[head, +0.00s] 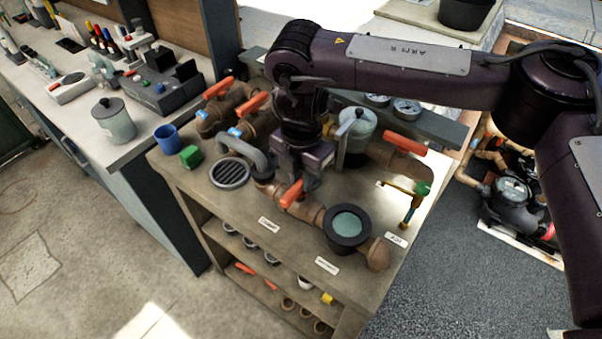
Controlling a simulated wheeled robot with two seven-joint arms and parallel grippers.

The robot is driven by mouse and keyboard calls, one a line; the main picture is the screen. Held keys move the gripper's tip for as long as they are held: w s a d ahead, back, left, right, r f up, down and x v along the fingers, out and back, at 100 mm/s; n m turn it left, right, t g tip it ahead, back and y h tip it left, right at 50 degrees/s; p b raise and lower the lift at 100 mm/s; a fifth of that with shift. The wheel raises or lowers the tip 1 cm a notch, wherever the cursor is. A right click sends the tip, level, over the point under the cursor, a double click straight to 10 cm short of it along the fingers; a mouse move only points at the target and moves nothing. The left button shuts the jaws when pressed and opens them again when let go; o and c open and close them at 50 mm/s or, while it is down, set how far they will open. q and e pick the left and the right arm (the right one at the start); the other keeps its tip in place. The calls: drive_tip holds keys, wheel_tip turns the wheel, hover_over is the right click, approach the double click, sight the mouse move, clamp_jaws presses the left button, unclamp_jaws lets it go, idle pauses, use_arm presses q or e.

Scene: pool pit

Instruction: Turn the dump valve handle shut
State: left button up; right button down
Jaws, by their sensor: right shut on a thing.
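My right gripper (297,184) points down over the pipework on the bench. It is shut on an orange valve handle (291,196), whose front end sticks out below the jaws. The handle sits above a brown pipe (311,211) behind a small label (269,224), too small to read surely. The jaws and the wrist hide the rest of the handle and the valve body. My left gripper is not in view.
Other orange handles (405,143) stand on pipes nearby. A dark round pot (347,227) is right of the gripped handle, and a round grate (230,173) is left. A green block (190,156) and blue cup (166,137) stand farther left.

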drive_tip(key=shift+w+r, duration=0.1)
idle(0.3)
drive_tip(key=c, duration=1.3)
unclamp_jaws()
drive_tip(key=shift+r+b, duration=0.3)
drive_tip(key=shift+r, duration=3.55)
